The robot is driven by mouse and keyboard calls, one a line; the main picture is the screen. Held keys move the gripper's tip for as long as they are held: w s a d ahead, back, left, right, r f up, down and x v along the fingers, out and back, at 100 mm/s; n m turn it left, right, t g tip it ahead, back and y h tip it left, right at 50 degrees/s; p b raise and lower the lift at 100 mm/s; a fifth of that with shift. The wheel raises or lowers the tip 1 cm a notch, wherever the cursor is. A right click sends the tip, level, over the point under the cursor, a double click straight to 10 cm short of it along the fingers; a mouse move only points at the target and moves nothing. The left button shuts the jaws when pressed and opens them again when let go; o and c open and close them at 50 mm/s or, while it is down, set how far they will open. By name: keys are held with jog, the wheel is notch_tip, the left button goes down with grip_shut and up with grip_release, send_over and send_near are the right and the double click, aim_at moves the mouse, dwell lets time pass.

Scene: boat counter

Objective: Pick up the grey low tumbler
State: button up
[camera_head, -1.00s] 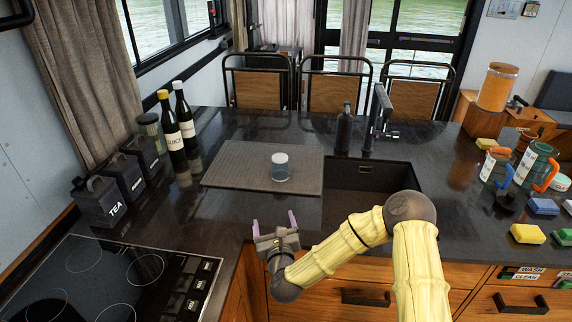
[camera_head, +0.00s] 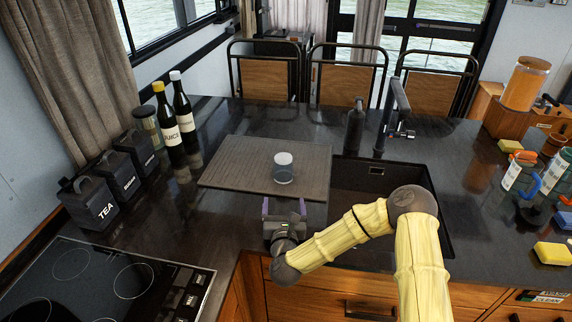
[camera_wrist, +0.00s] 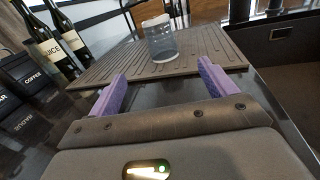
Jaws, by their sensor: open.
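The low tumbler (camera_head: 283,168) is a clear greyish cup with a whitish top, standing upright on a dark ribbed board (camera_head: 235,165) on the counter. In the wrist view the tumbler (camera_wrist: 161,42) is ahead of my fingers, near the middle and a little above them in the picture. My gripper (camera_head: 284,205) is open and empty at the board's front edge, just in front of the tumbler and apart from it. Its two purple fingers (camera_wrist: 160,88) point toward the tumbler in the wrist view. Nothing hides the tumbler.
The sink (camera_head: 385,195) is right of the board, with a black tap (camera_head: 393,115) and a dark bottle (camera_head: 355,127) behind. Two bottles (camera_head: 176,122) and black canisters (camera_head: 95,202) stand left. A hob (camera_head: 100,285) is front left. Cups and sponges crowd the right side.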

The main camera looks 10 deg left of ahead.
aim_at(284, 173)
jog(key=shift+w, duration=0.4)
jog(key=shift+s+d, duration=0.1)
jog(key=shift+w, duration=0.25)
jog(key=p+x, duration=0.3)
jog(key=x, duration=0.7)
jog(key=shift+w+r, duration=0.1)
jog(key=shift+w, duration=0.05)
jog(key=shift+x, duration=0.75)
